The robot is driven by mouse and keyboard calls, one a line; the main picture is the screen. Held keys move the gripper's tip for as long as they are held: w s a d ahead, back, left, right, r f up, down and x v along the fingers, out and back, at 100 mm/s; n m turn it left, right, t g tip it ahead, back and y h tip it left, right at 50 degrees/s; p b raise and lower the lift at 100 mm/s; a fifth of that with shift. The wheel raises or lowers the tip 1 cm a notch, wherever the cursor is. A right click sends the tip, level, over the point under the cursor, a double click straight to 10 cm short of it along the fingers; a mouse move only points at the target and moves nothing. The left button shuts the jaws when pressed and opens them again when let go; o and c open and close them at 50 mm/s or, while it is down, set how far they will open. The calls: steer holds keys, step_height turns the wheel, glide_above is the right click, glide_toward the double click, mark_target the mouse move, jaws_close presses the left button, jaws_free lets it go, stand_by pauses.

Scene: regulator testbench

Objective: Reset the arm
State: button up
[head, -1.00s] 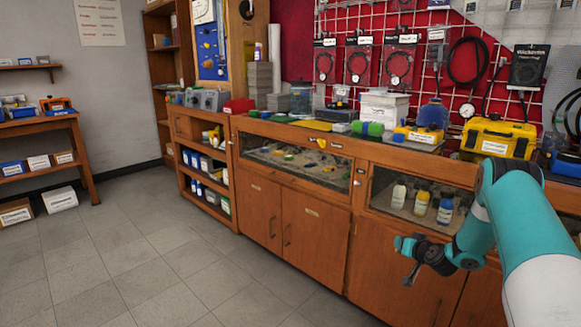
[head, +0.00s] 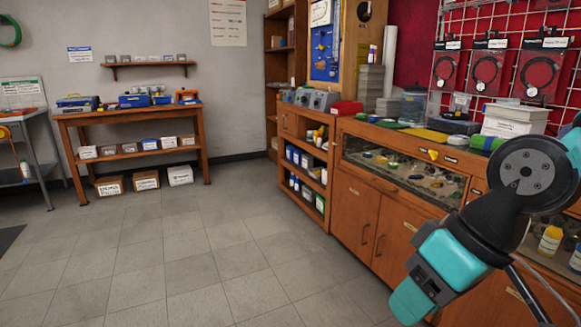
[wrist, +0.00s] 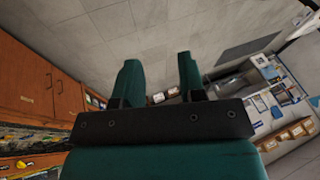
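My arm (head: 525,175) fills the right side of the head view, with a dark round joint and teal parts, in front of the wooden counter. The head view does not clearly show my fingertips. In the wrist view my gripper (wrist: 157,68) has two teal fingers standing apart with an empty gap between them, so it is open. Behind the fingers there is only floor and distant furniture. Nothing is held.
The wooden counter (head: 355,215) runs along the right, with a glass-fronted display and goods on top. A wooden table (head: 130,122) stands at the back left, boxes beneath it. A metal table (head: 38,150) is at the left edge. The tiled floor (head: 190,265) between is clear.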

steer(key=s+n+g, duration=0.1)
steer(key=s, duration=0.6)
step_height(320, 180, up, 19)
steer(key=p, duration=1.8)
steer(key=shift+w+h, duration=0.25)
steer(key=shift+h, duration=0.05)
steer(key=shift+f, duration=0.15)
steer(key=shift+d, duration=0.1)
